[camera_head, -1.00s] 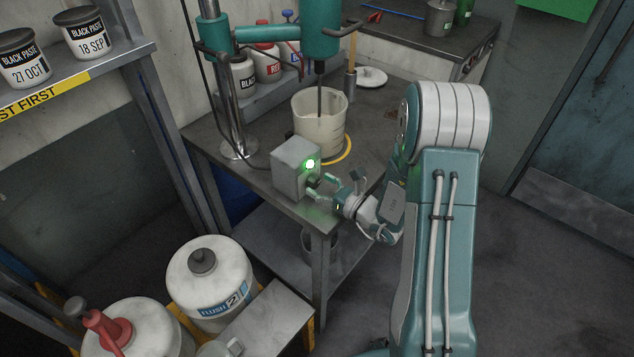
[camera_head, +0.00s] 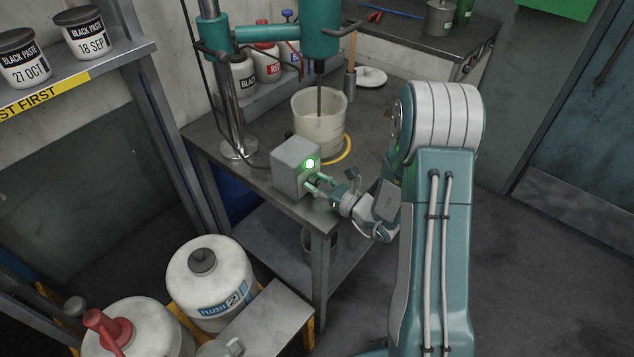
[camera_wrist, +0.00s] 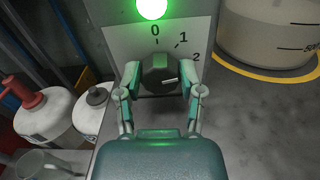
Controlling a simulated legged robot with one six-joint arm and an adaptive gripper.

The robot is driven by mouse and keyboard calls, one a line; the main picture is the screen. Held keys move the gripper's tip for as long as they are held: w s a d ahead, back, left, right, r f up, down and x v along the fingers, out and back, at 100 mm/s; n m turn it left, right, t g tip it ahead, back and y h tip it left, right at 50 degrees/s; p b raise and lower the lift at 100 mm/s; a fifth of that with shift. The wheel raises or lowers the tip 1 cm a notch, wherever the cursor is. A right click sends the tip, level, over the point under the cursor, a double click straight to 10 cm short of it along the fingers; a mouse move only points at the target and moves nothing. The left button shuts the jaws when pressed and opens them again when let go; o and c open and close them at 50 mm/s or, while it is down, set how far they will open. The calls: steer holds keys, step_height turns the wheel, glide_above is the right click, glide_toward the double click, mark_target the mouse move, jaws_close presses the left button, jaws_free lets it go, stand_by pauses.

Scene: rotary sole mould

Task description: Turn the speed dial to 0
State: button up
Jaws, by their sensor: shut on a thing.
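The speed dial (camera_wrist: 160,74) is a dark round knob on the front of a grey control box (camera_head: 289,166). In the wrist view its plate (camera_wrist: 118,44) shows the marks 0, 1 and 2. A white line on the knob points to the right, a little below the 2. My gripper (camera_wrist: 161,88) is shut on the dial, one finger on each side of it. In the head view my gripper (camera_head: 316,186) is at the box's front and the dial is mostly hidden behind the fingers. A green lamp (camera_head: 310,163) glows above the dial.
The box stands near the front edge of a metal bench (camera_head: 322,216). A beaker (camera_head: 319,130) with a stirrer shaft in it stands behind the box, with a yellow ring around its base. White drums (camera_head: 208,285) stand lower left.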

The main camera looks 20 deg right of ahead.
steer(key=n, duration=1.2)
steer(key=shift+a+f, duration=0.1)
steer(key=shift+a, duration=0.05)
steer(key=shift+s+f+n, duration=0.1)
steer(key=shift+n, duration=1.6)
steer(key=shift+f, duration=0.1)
steer(key=o, duration=1.2)
steer(key=shift+a, duration=0.1)
steer(key=shift+c, duration=0.2)
